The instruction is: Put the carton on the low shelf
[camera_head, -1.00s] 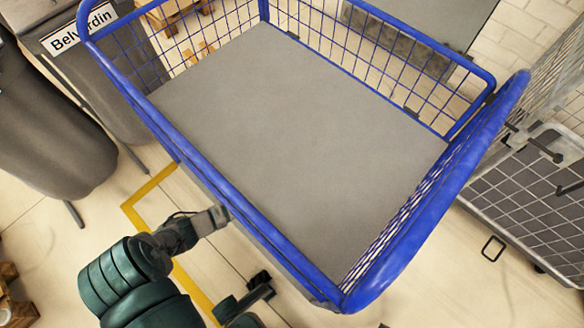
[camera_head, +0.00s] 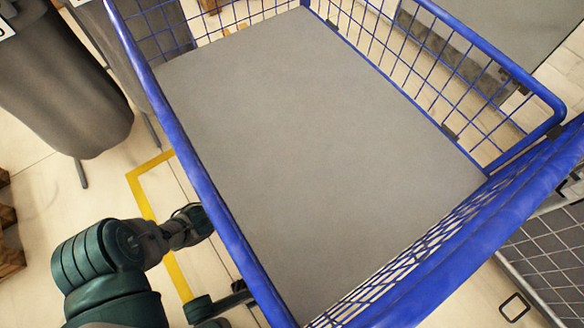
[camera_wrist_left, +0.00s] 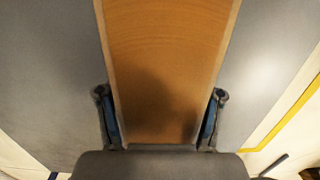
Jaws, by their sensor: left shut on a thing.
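In the left wrist view, a brown carton (camera_wrist_left: 165,55) with a flat face and paler side edges runs between the two fingers of my left gripper (camera_wrist_left: 162,118). The gripper is shut on it, one finger against each side. The carton's far end runs out of the picture. In the head view, my left arm comes in at the lower left and reaches to the side rail of a blue wire cart (camera_head: 232,240). The rail hides the gripper's fingers, and the carton does not show there. I cannot tell which surface is the low shelf. My right gripper is not in view.
The cart has a broad, empty grey deck (camera_head: 310,150) inside its blue mesh sides. Dark grey bins (camera_head: 60,80) stand at the upper left. A grey mesh cage (camera_head: 550,250) stands at the right. A yellow line (camera_head: 145,200) marks the pale floor.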

